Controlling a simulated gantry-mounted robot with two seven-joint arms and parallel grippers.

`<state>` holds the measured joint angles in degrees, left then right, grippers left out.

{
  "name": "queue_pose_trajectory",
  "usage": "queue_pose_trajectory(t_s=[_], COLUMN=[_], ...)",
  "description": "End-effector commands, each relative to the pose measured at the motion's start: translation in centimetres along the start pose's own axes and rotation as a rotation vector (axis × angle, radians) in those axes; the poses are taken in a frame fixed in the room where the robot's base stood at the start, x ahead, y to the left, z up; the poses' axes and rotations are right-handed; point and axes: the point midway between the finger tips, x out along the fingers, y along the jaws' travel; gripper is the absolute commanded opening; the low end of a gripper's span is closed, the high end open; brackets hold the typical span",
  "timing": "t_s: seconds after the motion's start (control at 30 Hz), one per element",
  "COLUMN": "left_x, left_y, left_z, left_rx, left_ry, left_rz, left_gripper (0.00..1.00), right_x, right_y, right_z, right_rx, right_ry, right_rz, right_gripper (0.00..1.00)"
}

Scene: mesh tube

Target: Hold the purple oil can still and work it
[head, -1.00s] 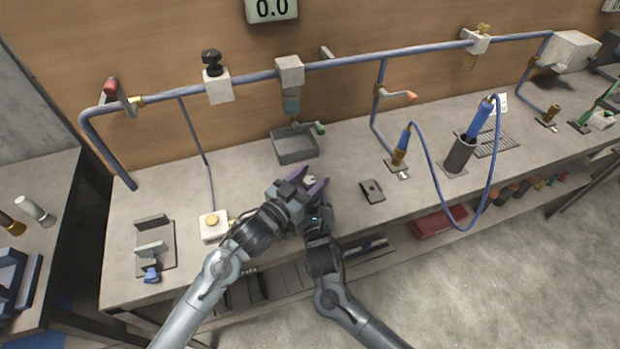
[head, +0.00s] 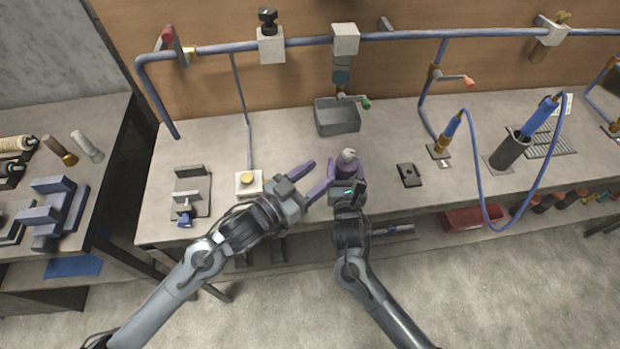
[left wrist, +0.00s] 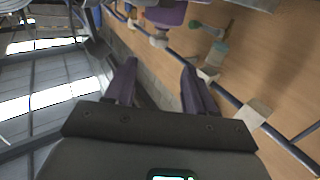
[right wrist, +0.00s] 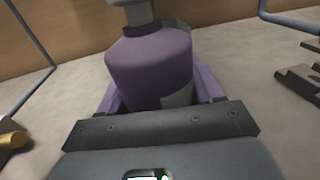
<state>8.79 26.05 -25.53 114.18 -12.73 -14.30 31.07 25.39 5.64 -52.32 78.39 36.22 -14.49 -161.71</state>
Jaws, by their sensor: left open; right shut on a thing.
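The purple oil can (head: 346,170) stands upright near the front of the bench, with a pale grey top. In the right wrist view the can's purple body (right wrist: 152,65) fills the space between the fingers. My right gripper (head: 346,186) is shut around its lower body. My left gripper (head: 318,178) is open and empty, just left of the can, its purple fingers spread. In the left wrist view the open fingers (left wrist: 158,85) have nothing between them, and a purple piece of the can (left wrist: 166,14) shows at the top edge.
A grey tray (head: 338,117) sits behind the can under a valve on the blue pipe (head: 300,42). A small black plate (head: 409,175) lies to the right. A white block with a yellow button (head: 247,181) and a grey fixture (head: 190,195) stand to the left.

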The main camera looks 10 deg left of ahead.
Motion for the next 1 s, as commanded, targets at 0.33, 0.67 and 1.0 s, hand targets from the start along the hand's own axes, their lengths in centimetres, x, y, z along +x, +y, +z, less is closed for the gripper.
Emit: queue_pose_trajectory(t_s=[0.33,0.67,1.0], left_x=[-1.2,-0.6,3.3], left_y=[0.1,0.1,-0.1], left_z=[0.0,-0.1,0.2], left_rx=[0.0,0.008,0.04], left_ry=[0.0,0.008,0.039], left_rz=[0.001,0.026,0.283], left_gripper=[0.55,0.54,0.54], right_x=[0.0,0.0,0.0], right_y=[0.0,0.0,0.0], right_z=[-0.1,-0.1,-0.1], right_rx=[0.0,0.0,0.0], right_ry=[0.001,0.001,0.002], right_rz=[0.001,0.001,0.0], right_gripper=[0.26,0.26,0.26])
